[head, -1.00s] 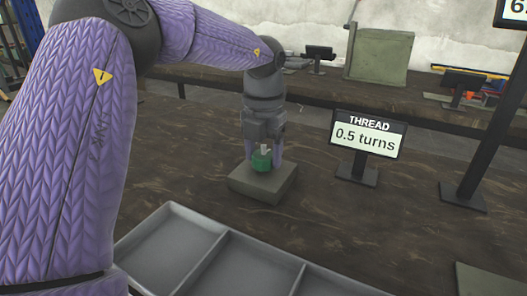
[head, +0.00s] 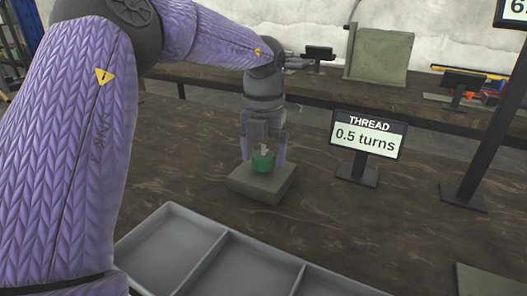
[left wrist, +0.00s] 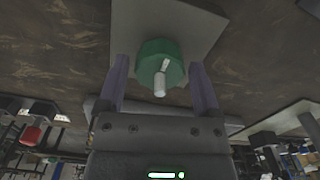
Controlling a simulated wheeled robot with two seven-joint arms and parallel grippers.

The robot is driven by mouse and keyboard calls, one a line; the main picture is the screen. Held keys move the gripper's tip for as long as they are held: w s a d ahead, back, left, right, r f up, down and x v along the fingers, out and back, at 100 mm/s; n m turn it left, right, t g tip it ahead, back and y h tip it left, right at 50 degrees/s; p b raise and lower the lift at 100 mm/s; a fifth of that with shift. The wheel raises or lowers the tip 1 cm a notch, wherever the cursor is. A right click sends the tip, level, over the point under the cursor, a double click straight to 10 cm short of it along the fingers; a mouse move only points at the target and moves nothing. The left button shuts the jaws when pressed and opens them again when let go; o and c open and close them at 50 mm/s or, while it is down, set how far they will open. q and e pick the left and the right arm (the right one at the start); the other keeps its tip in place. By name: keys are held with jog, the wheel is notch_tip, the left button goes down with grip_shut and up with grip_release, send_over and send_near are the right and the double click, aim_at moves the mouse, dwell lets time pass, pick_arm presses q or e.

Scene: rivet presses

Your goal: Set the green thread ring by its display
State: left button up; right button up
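The green thread ring (head: 263,161) sits around a pale upright pin on a grey block (head: 250,186) on the bench; the left wrist view shows the ring (left wrist: 152,60) and pin (left wrist: 160,85) as well. The display (head: 366,137) stands to the right of the block and reads "THREAD 0.5 turns". My left gripper (head: 263,158) points down over the block. Its purple fingers stand on either side of the ring with narrow gaps, so it is open. My right gripper is in neither view.
A grey divided tray (head: 225,236) lies in front of the block. A dark post (head: 487,140) rises at the right, holding another screen cut off at the top. The bench between the block and the display is clear.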

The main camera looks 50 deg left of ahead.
aim_at(263, 154)
pick_arm(q)
jog(key=shift+o, duration=0.6)
jog(key=shift+r, duration=0.1)
notch_tip(263, 154, up, 10)
jog(key=p, duration=0.4)
jog(key=shift+p, duration=0.35)
jog(key=shift+f, duration=0.2)
